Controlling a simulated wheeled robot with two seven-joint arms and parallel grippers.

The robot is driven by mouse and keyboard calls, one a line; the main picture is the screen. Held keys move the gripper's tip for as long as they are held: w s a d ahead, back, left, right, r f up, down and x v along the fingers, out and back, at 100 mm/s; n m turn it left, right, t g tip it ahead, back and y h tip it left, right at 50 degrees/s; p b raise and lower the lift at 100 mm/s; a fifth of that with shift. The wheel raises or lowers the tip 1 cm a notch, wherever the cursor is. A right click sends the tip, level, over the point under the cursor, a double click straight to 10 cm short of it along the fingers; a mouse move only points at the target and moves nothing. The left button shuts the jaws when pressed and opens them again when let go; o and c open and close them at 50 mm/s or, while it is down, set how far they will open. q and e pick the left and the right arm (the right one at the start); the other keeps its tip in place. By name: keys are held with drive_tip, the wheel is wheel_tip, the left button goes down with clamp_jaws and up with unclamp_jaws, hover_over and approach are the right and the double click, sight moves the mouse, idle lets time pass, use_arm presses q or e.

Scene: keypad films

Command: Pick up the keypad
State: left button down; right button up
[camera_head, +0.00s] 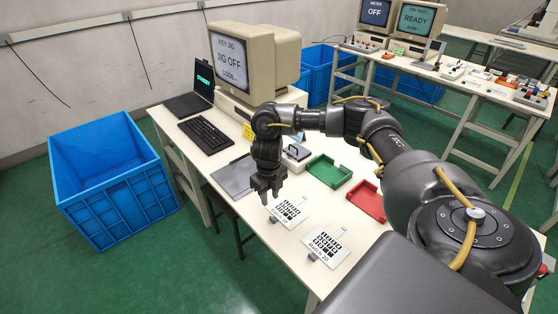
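Two flat white keypads with black keys lie on the cream table. One keypad (289,211) is near the middle of the table, and the other keypad (326,245) is closer to the front edge. A small dark piece shows at the left side of each. My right gripper (270,198) points down just left of and above the first keypad. Its two fingertips look apart, with nothing visible between them. I cannot tell whether it touches the keypad. My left gripper is not in view.
A green tray (328,172) and a red tray (368,202) lie beyond the keypads. A grey mat (233,178), a keyboard (205,135), a laptop (190,104) and a monitor reading "JIG OFF" (232,64) stand at the back. A blue crate (125,201) is on the floor at left.

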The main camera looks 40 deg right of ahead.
hover_over(273, 219)
drive_tip(key=f, duration=0.4)
drive_tip(key=shift+w+d+f, duration=0.1)
drive_tip(key=shift+d+f, duration=0.25)
drive_tip(key=shift+f, duration=0.4)
drive_tip(key=shift+a, duration=0.1)
drive_tip(key=shift+f, duration=0.2)
drive_tip(key=f, duration=0.2)
drive_tip(key=f+p, duration=0.1)
drive_tip(key=f, duration=0.2)
drive_tip(key=shift+a, duration=0.2)
clamp_jaws()
